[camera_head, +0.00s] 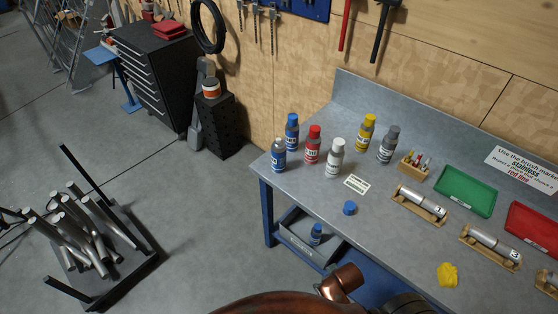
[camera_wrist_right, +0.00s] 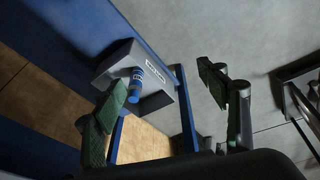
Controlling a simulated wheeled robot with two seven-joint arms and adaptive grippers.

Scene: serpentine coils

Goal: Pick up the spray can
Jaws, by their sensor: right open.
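In the right wrist view the blue can (camera_wrist_right: 136,84) shows in the labelled grey bin (camera_wrist_right: 160,101), left of centre. My right gripper (camera_wrist_right: 168,84) is open and empty, its green-padded fingers wide apart. The right gripper's fingers do not show in the head view. My left gripper is in neither view.
The bench top (camera_head: 385,205) above the bin carries several coloured bottles, a loose blue cap (camera_head: 349,208), a green tray (camera_head: 465,191) and metal cylinders on wooden cradles. A blue bench leg (camera_head: 267,213) stands beside the bin. Open floor lies left, before a rack of pipes (camera_head: 85,232).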

